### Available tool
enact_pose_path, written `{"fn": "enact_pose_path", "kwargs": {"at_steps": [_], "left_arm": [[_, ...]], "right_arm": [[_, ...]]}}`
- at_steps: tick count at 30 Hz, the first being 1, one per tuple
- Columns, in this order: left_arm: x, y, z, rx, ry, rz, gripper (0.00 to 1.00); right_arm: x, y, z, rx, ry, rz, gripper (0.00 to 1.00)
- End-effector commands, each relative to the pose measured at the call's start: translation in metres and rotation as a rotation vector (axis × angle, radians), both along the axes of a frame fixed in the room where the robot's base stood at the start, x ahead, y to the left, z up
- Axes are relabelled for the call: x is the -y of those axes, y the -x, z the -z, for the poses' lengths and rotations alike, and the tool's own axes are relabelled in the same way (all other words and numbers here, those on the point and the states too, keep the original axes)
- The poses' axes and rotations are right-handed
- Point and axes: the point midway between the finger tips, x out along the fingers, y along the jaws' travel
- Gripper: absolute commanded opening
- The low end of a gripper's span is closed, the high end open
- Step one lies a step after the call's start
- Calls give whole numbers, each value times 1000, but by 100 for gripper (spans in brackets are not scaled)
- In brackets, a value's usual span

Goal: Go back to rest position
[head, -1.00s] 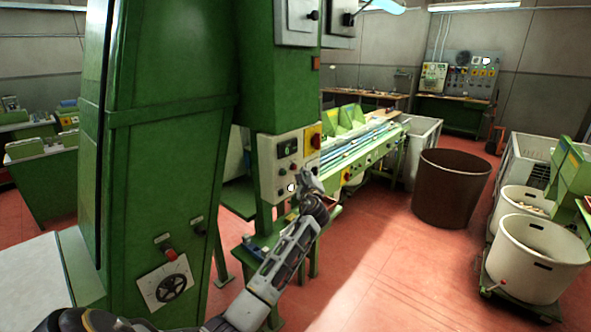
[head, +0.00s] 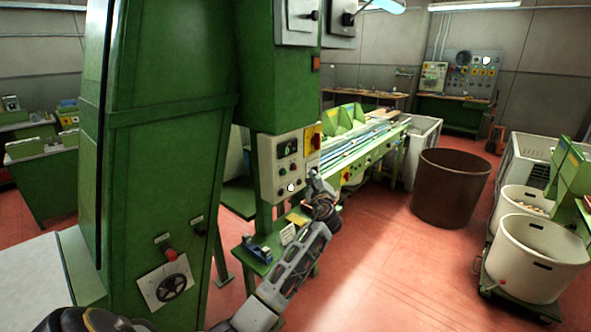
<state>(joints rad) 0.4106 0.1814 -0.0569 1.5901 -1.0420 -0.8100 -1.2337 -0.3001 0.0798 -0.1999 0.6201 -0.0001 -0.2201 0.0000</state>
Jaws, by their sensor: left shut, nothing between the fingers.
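My left arm comes in from the bottom of the head view and reaches up toward the control panel (head: 284,163) on the green machine. My left gripper (head: 312,178) is shut and empty, just right of the panel's lower right edge. I cannot tell how far the gripper is from the panel face. The panel carries a small display, several buttons and a red-and-yellow switch (head: 313,142). My right gripper is not in view.
A small green shelf (head: 248,258) is below the panel. A brown bin (head: 450,188) and white tubs (head: 537,258) stand at right. The red floor between is clear.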

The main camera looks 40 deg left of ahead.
Motion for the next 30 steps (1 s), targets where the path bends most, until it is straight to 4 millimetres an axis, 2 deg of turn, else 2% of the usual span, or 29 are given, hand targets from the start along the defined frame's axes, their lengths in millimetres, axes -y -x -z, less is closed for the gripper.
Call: {"fn": "enact_pose_path", "kwargs": {"at_steps": [20,30], "left_arm": [[0,0,0,4,5,0,0],[4,-3,-3,127,136,37,0]], "right_arm": [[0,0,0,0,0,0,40],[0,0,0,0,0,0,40]]}}
